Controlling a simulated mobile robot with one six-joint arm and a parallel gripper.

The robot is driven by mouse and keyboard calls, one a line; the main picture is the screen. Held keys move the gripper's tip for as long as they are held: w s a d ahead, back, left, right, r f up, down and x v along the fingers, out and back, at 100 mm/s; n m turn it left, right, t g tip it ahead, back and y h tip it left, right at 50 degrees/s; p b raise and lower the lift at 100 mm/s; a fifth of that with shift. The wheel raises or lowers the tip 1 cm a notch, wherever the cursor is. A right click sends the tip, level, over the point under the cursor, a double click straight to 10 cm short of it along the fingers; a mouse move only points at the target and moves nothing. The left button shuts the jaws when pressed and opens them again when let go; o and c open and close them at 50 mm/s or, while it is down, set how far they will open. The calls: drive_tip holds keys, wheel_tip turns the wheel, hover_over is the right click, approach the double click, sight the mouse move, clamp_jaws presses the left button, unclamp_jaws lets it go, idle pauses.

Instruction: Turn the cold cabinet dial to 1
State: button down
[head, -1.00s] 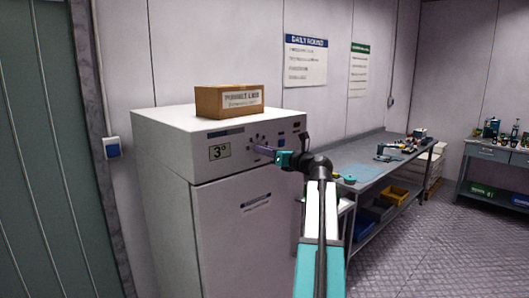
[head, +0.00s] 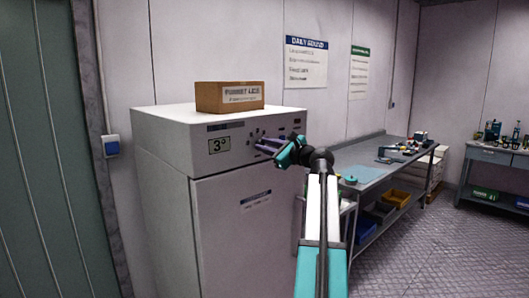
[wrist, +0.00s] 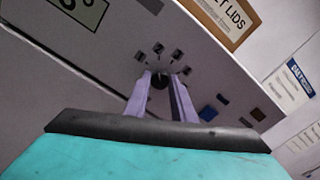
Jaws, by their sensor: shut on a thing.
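The cold cabinet (head: 245,230) is a white box-shaped unit, and its upper front panel carries a display (head: 219,145) reading 3°. The dial (wrist: 159,80) is a small dark round knob with several small dark marks fanned around it in the wrist view. My gripper (wrist: 161,75) has two pale purple fingers, one on each side of the dial, shut on it. In the head view my gripper (head: 262,146) reaches the panel from the right, and its fingers hide the dial there. Where the dial points is too small to tell.
A cardboard box labelled for punnet lids (head: 229,97) stands on the cabinet top. Blue and dark buttons (wrist: 207,112) sit right of the dial in the wrist view. A grey workbench (head: 376,172) stands right of my arm. The floor (head: 430,250) at right is clear.

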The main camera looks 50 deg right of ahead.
drive_tip(key=shift+w+r+n+b, duration=0.1)
drive_tip(key=shift+r+n+b, duration=0.05)
drive_tip(key=shift+n+b, duration=3.05)
drive_tip(key=shift+a+n+p, duration=0.1)
drive_tip(key=shift+n+p, duration=0.4)
drive_tip(key=shift+n, duration=0.1)
drive_tip(key=c, duration=1.5)
unclamp_jaws()
drive_tip(key=s, duration=0.4)
drive_tip(key=s+b, duration=0.1)
drive_tip(key=s, duration=0.4)
drive_tip(key=s+a+b, duration=0.1)
drive_tip(key=s, duration=0.3)
drive_tip(key=shift+s, duration=0.4)
